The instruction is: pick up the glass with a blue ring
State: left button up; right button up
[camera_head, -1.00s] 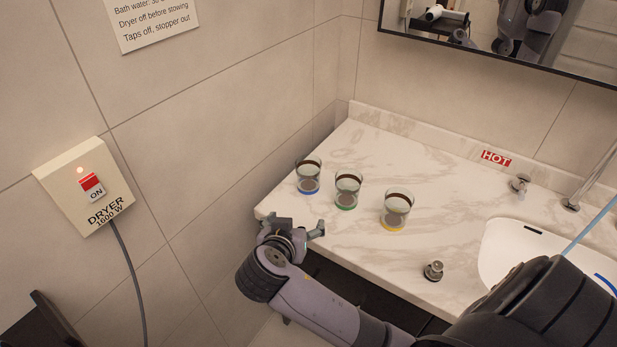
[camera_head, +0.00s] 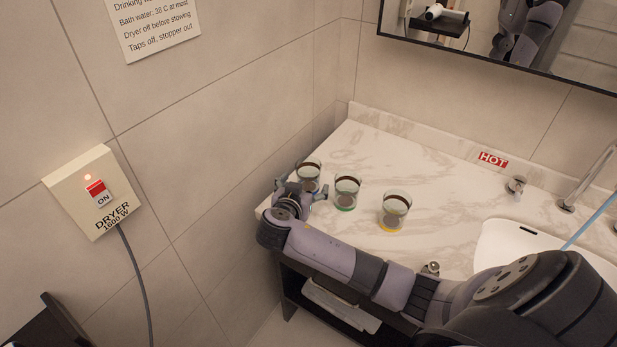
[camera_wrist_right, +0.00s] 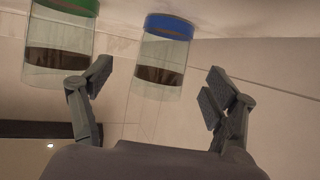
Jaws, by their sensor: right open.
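The glass with a blue ring (camera_head: 309,171) stands upright at the left end of the marble counter (camera_head: 420,150), partly hidden behind my gripper. My right gripper (camera_head: 302,189) is open at this glass, its fingers on either side of the lower part. In the right wrist view, which shows things upside down, the blue-ringed glass (camera_wrist_right: 162,62) appears between the open fingertips (camera_wrist_right: 158,82), with a gap on each side. Whether the glass is fully between the fingers or just ahead of them is hard to tell. My left gripper is not in view.
A green-ringed glass (camera_head: 347,190) stands close beside the right finger; it also shows in the wrist view (camera_wrist_right: 58,45). A yellow-ringed glass (camera_head: 395,209) is further right. A tiled wall bounds the counter's left end. The sink (camera_head: 510,250) is at right.

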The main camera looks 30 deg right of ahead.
aim_at(305, 183)
jog(key=shift+p+x, duration=0.75)
jog(key=shift+x, duration=1.8)
jog(key=shift+a+f, duration=0.15)
jog(key=shift+c, duration=0.4)
jog(key=c, duration=1.4)
